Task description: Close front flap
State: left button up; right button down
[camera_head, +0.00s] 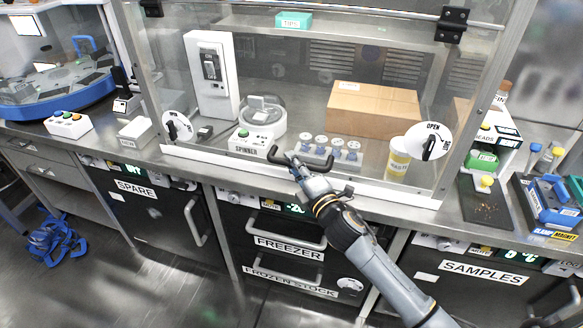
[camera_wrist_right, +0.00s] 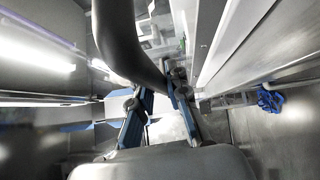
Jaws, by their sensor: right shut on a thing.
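The front flap (camera_head: 290,95) is a clear panel with black hinges at its top. It hangs down across the front of the cabinet, its white lower edge (camera_head: 400,196) close to the counter; I cannot tell whether it touches. A dark bar handle (camera_head: 262,154) crosses low on the flap and also fills the upper part of the right wrist view (camera_wrist_right: 122,40). My right gripper (camera_head: 293,160) is shut on the handle; its fingers show in the right wrist view (camera_wrist_right: 160,95). White round knobs stand at the flap's left (camera_head: 178,126) and right (camera_head: 430,141). My left gripper is out of view.
Behind the flap are a spinner (camera_head: 262,115), a cardboard box (camera_head: 372,108) and a yellow-labelled jar (camera_head: 398,158). The steel counter (camera_head: 455,215) has freezer drawers (camera_head: 285,245) below. A dark mat (camera_head: 485,208) and a blue rack (camera_head: 550,200) are at right.

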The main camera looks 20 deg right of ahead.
jog(key=c, duration=1.6)
grip_release()
jog(key=shift+d, duration=0.15)
jog(key=o, duration=0.3)
jog(key=shift+w+f, duration=0.1)
jog(key=shift+w, duration=0.1)
jog(key=shift+s, duration=0.2)
jog(key=v, duration=1.1)
jog(key=shift+s, duration=0.3)
jog(key=shift+d, duration=0.1)
